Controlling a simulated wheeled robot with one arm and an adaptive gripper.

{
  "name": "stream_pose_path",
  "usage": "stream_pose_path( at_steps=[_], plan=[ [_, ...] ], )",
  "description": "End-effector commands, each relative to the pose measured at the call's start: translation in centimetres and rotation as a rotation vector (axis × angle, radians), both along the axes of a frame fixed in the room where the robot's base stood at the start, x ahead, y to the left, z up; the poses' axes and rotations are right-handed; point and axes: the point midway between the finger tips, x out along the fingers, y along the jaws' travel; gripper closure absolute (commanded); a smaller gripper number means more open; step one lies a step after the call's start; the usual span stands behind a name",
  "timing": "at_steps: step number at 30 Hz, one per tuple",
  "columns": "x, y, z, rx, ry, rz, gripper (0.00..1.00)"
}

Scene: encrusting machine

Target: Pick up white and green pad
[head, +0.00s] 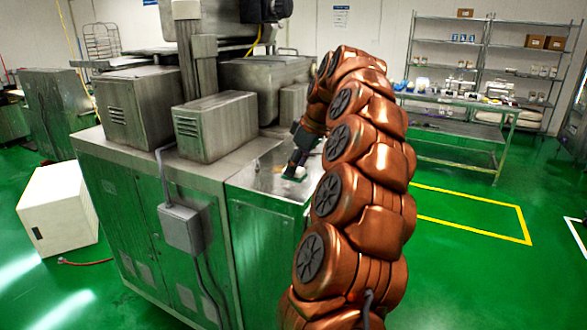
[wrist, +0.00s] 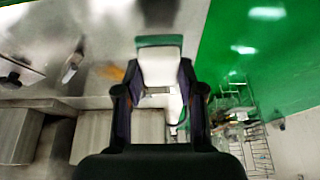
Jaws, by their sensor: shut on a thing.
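The white and green pad (wrist: 160,68) is between the two fingers of my gripper (wrist: 160,98) in the wrist view. Its white part lies toward the gripper and its green end points away. My gripper is shut on it. In the head view my gripper (head: 294,172) is over the steel machine top (head: 262,172), at its right end, with the pad (head: 293,176) small at the fingertips. I cannot tell whether the pad is touching the surface or just above it.
Steel boxes (head: 215,125) of the machine stand left of my gripper. An orange-brown mark (wrist: 112,73) and a small pale item (wrist: 71,68) lie on the steel top. A grey control box (head: 182,228) juts from the machine's front. A table (head: 455,128) and shelves stand at the back right.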

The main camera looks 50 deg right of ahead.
Motion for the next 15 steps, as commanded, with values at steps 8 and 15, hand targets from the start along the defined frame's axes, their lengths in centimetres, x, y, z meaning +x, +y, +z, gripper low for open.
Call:
stream_pose_path(
  at_steps=[8, 15],
  plan=[
    [-2.3, 0.7, 0.0, 0.0, -0.001, 0.0, 0.91],
    [-5.9, 2.0, 0.3, -0.001, -0.001, 0.001, 0.91]
  ],
)
